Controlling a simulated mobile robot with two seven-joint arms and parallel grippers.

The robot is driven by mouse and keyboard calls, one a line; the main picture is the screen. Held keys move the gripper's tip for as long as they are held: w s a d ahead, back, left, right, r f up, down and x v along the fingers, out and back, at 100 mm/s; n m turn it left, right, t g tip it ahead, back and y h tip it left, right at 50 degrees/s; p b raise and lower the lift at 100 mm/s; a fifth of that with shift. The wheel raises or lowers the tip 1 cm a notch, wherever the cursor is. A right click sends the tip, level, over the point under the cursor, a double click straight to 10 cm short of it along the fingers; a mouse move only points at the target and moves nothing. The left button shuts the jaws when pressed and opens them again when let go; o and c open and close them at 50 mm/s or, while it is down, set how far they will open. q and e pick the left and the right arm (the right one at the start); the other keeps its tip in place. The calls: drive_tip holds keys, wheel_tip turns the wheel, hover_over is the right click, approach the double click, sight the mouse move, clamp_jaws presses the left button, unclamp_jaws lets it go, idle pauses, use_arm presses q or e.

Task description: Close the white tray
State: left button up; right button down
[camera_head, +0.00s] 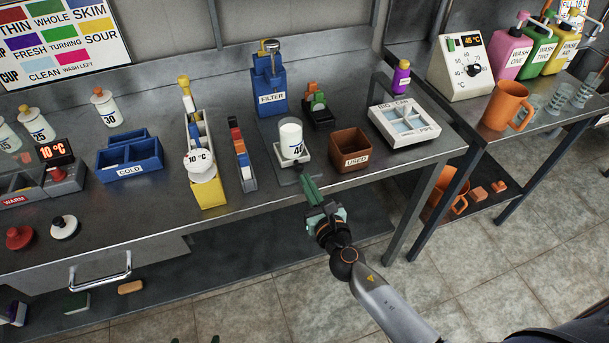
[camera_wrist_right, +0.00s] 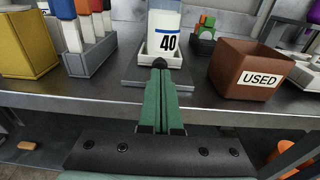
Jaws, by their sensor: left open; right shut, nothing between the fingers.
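A white compartmented tray (camera_head: 376,118) with a lettered front lies on the bench at the right. A small white tray (camera_head: 279,155) on a grey plate sits near the bench's front edge, and a white bottle marked 40 (camera_head: 291,137) stands in it. It also shows in the right wrist view (camera_wrist_right: 147,53). My right gripper (camera_head: 304,177) is shut and empty, its green fingers together just in front of the small tray. In the right wrist view its fingertips (camera_wrist_right: 159,66) overlap the tray's front. My left gripper (camera_head: 195,339) barely shows at the bottom edge, fingertips apart.
A brown USED box (camera_head: 349,160) stands right of the small white tray. A narrow rack of coloured pieces (camera_head: 243,165) and a yellow holder (camera_head: 208,193) stand left of it. A blue FILTER holder (camera_head: 270,92) is behind. A drawer handle (camera_head: 101,271) projects at the left front.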

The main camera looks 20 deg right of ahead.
sight(301, 168)
drive_tip(key=shift+w+f, duration=0.1)
drive_tip(key=shift+w, duration=1.05)
drive_tip(key=shift+w+a, duration=0.1)
drive_tip(key=shift+w, duration=2.1)
drive_tip(key=shift+s, duration=0.1)
